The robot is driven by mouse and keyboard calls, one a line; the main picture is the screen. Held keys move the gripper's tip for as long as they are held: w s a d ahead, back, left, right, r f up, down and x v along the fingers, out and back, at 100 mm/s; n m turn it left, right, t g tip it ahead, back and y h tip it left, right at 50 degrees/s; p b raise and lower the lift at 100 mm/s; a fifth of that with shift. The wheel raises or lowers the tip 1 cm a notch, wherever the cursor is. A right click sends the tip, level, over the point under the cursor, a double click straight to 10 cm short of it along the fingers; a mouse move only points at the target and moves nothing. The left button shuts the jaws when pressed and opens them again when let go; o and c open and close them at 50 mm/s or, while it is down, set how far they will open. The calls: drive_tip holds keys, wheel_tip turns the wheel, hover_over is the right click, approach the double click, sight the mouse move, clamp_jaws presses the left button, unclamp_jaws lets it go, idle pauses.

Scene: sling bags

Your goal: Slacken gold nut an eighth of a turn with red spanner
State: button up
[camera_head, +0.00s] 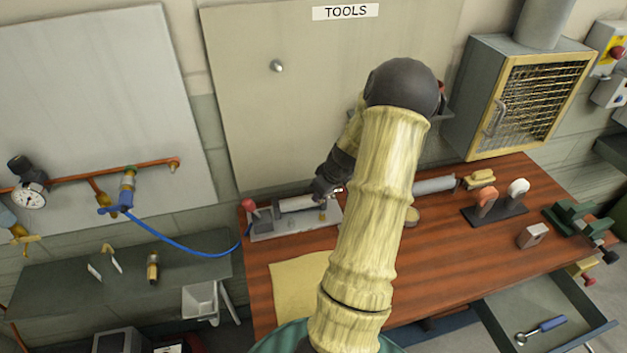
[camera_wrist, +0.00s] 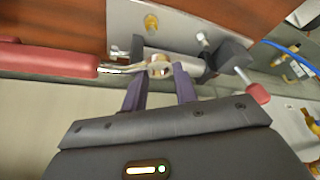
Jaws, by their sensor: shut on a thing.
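The red spanner's red handle (camera_wrist: 50,60) runs in from the left of the wrist view, with a shiny metal shank (camera_wrist: 120,68) towards the middle. My gripper (camera_wrist: 160,72) is shut on the spanner, its two dark fingers at the metal part. In the head view my gripper (camera_head: 324,190) is over the grey plate fixture at the bench's back left. A small gold piece (camera_wrist: 151,22), perhaps the gold nut, shows on the plate beyond the spanner. I cannot tell whether the spanner's head sits around the nut. My arm hides the spanner in the head view.
The fixture's metal plate (camera_head: 275,233) carries a red-knobbed lever (camera_head: 248,204), also close to the right of my gripper in the wrist view (camera_wrist: 258,93). A blue-handled spanner (camera_head: 540,330) lies in the open drawer (camera_head: 575,300). A blue hose (camera_head: 175,243) hangs at left.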

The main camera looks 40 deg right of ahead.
drive_tip(key=shift+s+d, duration=0.1)
drive_tip(key=shift+d, duration=0.3)
drive_tip(key=shift+s+a, duration=0.2)
drive_tip(key=shift+a, duration=0.05)
wheel_tip(320, 180, down, 5)
drive_tip(key=b, duration=0.5)
drive_tip(key=shift+w+f, duration=0.1)
drive_tip(key=shift+d+f, duration=0.1)
drive_tip(key=shift+f, duration=0.05)
drive_tip(key=shift+w, duration=0.15)
drive_tip(key=shift+s+b, duration=0.3)
drive_tip(key=shift+w, duration=0.15)
idle(0.4)
